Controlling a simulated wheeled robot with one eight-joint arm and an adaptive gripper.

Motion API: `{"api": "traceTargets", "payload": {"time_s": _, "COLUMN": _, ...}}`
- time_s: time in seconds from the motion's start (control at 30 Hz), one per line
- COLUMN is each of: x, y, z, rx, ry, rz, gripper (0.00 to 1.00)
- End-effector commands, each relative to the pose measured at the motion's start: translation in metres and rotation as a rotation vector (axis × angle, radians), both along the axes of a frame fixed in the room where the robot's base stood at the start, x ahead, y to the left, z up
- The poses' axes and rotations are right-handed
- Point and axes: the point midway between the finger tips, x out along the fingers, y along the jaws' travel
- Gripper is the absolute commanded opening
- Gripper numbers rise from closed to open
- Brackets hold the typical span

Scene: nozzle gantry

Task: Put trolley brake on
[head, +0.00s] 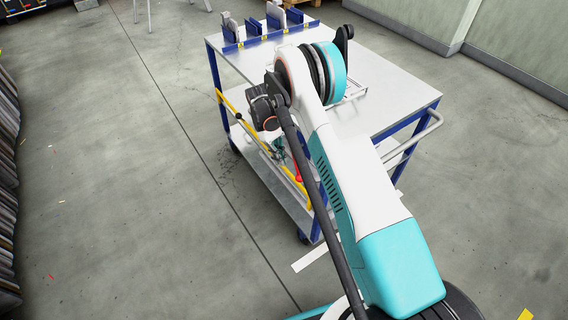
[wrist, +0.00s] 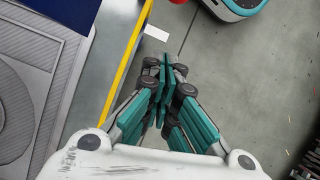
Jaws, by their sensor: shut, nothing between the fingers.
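The trolley (head: 405,97) has a grey top, blue legs, a grey lower shelf and small dark castors. A yellow bar (head: 233,107) runs along its near left side. A small red part (head: 298,173) shows low by that side; I cannot tell whether it is the brake. My gripper (wrist: 164,72) is shut and empty, its teal fingers together, pointing down beside the yellow bar in the wrist view. In the head view its teal part (head: 278,146) shows small beside the bar, partly behind my arm. Whether it touches anything is unclear. No brake pedal is clearly visible.
A blue rack (head: 262,38) with several upright plates stands at the table's far edge. A push handle (head: 420,135) sticks out at the right end. A white strip (head: 318,253) lies on the floor. The floor to the left is clear; stacked material (head: 8,170) lines the left edge.

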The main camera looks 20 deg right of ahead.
Motion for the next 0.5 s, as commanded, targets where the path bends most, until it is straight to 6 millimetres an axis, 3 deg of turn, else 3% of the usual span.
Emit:
{"api": "traceTargets", "payload": {"time_s": 0.03, "x": 0.005, "y": 0.002, "z": 0.016, "rx": 0.0, "ry": 0.0, "rz": 0.0, "gripper": 0.0}}
{"api": "traceTargets", "payload": {"time_s": 0.2, "x": 0.019, "y": 0.008, "z": 0.042, "rx": 0.0, "ry": 0.0, "rz": 0.0, "gripper": 0.0}}
{"api": "traceTargets", "payload": {"time_s": 0.5, "x": 0.03, "y": 0.013, "z": 0.062, "rx": 0.001, "ry": 0.0, "rz": 0.0, "gripper": 0.0}}
